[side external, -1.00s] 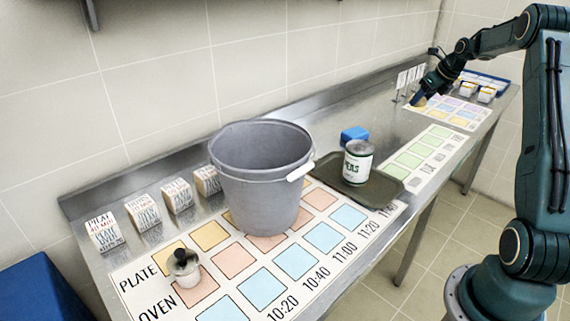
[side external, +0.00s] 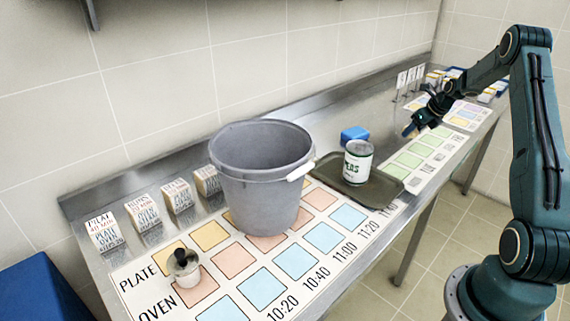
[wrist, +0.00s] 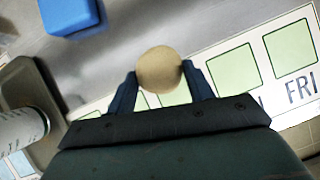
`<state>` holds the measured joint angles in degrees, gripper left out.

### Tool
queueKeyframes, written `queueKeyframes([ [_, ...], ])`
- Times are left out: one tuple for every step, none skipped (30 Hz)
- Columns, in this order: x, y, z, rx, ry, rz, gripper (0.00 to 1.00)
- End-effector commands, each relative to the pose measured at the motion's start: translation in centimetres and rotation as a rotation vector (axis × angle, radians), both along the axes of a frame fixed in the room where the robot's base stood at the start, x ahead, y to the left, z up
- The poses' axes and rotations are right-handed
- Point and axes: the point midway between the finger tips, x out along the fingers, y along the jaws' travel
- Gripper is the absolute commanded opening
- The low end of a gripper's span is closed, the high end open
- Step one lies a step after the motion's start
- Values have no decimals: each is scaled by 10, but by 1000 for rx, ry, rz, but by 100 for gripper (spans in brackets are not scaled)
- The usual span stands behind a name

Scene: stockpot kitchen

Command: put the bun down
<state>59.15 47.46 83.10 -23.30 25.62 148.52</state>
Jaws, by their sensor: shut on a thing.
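The bun (wrist: 160,69) is a round tan ball in the wrist view, between the two blue fingertips. My gripper (wrist: 160,80) is shut on it and holds it over the green-square mat (wrist: 236,70), whose squares show behind it. In the side view my gripper (side external: 409,130) is near the far end of the tray, at the left edge of the green-square mat (side external: 415,152). The bun is too small or hidden to make out there. I cannot tell how high it is above the counter.
A dark tray (side external: 390,187) with a PEAS can (side external: 357,163) lies beside the mat. A blue block (side external: 354,134) sits behind the can. A large grey pot (side external: 262,185) stands further left. Card stands (side external: 408,79) are at the back. Bare metal counter lies behind the mat.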

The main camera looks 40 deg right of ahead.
Motion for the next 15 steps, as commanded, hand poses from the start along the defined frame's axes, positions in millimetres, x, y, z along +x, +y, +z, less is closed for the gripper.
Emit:
queueKeyframes([
  [0,0,-5,2,2,0,30],
  [0,0,-9,2,2,-1,30],
  [0,1,-14,3,2,-1,30],
  [0,1,-17,3,2,-1,30],
  [0,1,-21,3,2,-1,30],
  [0,0,-26,2,2,-1,30],
  [0,0,-29,2,2,0,30],
  [0,1,-32,3,2,0,30],
  [0,1,-35,2,3,0,30],
  [0,0,-36,2,2,0,30],
  [0,0,-37,1,1,-1,29],
  [0,0,-38,0,1,0,29],
  [0,0,-39,0,0,0,29],
  [0,0,-38,0,0,0,29],
  [0,0,-38,0,0,0,29],
])
